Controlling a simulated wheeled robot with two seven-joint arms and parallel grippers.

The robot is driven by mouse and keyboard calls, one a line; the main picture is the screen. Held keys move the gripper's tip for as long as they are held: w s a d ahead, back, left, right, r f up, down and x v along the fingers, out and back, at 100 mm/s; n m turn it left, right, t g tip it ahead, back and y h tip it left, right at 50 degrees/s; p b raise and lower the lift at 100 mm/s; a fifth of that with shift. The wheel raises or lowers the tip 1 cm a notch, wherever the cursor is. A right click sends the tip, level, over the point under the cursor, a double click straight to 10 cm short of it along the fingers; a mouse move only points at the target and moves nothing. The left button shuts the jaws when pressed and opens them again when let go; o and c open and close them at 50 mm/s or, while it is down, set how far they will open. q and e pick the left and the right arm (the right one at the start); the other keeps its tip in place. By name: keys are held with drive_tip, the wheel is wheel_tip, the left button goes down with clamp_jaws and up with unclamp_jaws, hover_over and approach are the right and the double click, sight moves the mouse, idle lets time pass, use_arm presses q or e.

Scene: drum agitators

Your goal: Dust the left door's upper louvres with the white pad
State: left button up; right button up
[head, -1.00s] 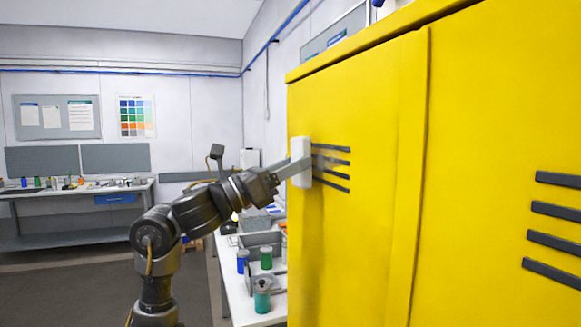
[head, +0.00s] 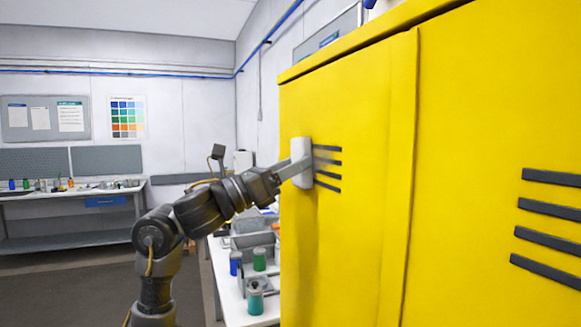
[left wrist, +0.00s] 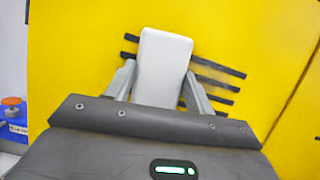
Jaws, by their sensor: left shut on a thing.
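The white pad (head: 301,162) is upright in my left gripper (head: 290,170), against or very near the left door (head: 340,230) of the yellow cabinet. It covers the left part of the left door's upper louvres (head: 328,168), several dark horizontal slats. In the left wrist view the pad (left wrist: 162,68) stands between the two fingers of the gripper (left wrist: 155,85), with louvres (left wrist: 215,75) showing on both sides of it. A greyish smudge lies over the louvres just right of the pad. My right gripper is out of view.
The right door (head: 480,120) has its own dark louvres (head: 550,220). A white bench (head: 235,295) with jars, including a teal one (head: 255,300), stands left of the cabinet, close under my left arm. Another bench (head: 70,195) stands at the far wall.

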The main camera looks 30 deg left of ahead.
sight(337, 165)
use_arm(q)
drive_tip(key=shift+s+d, duration=1.3)
drive_tip(key=shift+s, duration=0.05)
drive_tip(key=shift+s+d, duration=1.15)
drive_tip(key=shift+d, duration=0.3)
drive_tip(key=shift+s+d, duration=0.1)
drive_tip(key=shift+d, duration=0.05)
drive_tip(key=shift+s+d+p, duration=0.55)
drive_tip(key=shift+s+d, duration=0.6)
drive_tip(key=shift+d, duration=0.2)
drive_tip(key=shift+f, duration=0.1)
